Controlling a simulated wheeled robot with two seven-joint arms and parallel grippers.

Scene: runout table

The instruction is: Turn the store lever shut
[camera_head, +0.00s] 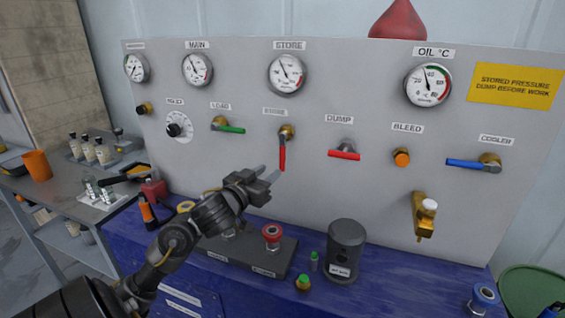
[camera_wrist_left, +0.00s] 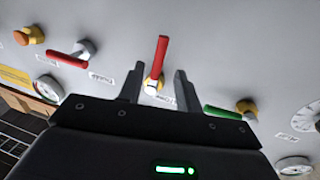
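The store lever (camera_head: 282,157) is a red handle hanging straight down from a brass valve (camera_head: 287,132) on the grey panel, below the STORE gauge (camera_head: 287,74). The small label just above the valve is too blurred to read surely. My left gripper (camera_head: 269,175) is just in front of the panel, close to the lever's lower end. In the left wrist view, the gripper's fingers (camera_wrist_left: 157,86) are apart, with the red lever (camera_wrist_left: 160,52) showing between and beyond their tips. I cannot tell whether either finger touches it. My right gripper is out of view.
A green LOAD lever (camera_head: 229,129) is left of the store lever; a red DUMP lever (camera_head: 344,155) is right of it. Below are a red knob (camera_head: 272,233) and a dark cylinder (camera_head: 346,249) on the blue bench (camera_head: 400,285). A blue COOLER lever (camera_head: 466,163) is further right.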

